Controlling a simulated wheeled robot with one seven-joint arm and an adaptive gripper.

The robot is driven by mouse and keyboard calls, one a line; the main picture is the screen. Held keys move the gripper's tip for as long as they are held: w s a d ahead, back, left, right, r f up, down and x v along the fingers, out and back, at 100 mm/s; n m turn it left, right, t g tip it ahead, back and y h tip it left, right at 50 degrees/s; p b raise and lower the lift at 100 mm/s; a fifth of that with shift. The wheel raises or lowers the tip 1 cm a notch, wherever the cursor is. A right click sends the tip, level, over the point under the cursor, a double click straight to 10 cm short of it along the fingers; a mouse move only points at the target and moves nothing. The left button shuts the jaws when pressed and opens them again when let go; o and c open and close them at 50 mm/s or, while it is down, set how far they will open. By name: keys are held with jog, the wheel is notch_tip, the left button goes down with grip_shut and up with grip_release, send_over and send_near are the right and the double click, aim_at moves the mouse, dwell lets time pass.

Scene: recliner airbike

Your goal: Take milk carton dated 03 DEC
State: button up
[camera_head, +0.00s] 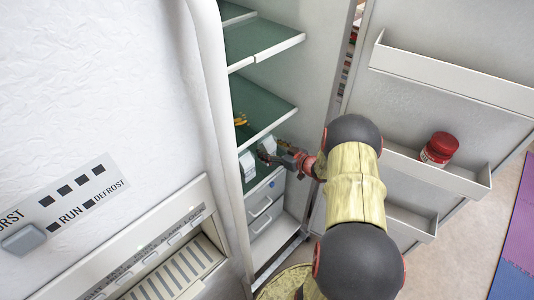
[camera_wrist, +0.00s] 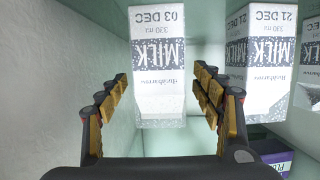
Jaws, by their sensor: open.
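In the wrist view the white milk carton marked 03 DEC (camera_wrist: 158,75) stands straight ahead and appears upside down in the picture. My gripper (camera_wrist: 161,85) is open, with one finger at each side of this carton's lower picture half; I cannot tell whether they touch it. A second milk carton marked 21 DEC (camera_wrist: 262,60) stands to the right, beyond the right finger. In the head view my gripper (camera_head: 268,153) reaches into the open fridge, at white cartons (camera_head: 247,164) on a shelf. Their dates are unreadable there.
Another carton (camera_wrist: 309,60) is cut off at the wrist view's right edge. A pale wall (camera_wrist: 50,80) is close on the left. In the head view, green shelves (camera_head: 262,100) lie above my gripper. The open door's bins (camera_head: 450,82), one with a red-lidded jar (camera_head: 439,148), stand right of my arm.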

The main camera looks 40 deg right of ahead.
jog(key=shift+x, duration=0.95)
jog(key=shift+c, duration=0.5)
jog(key=c, duration=1.5)
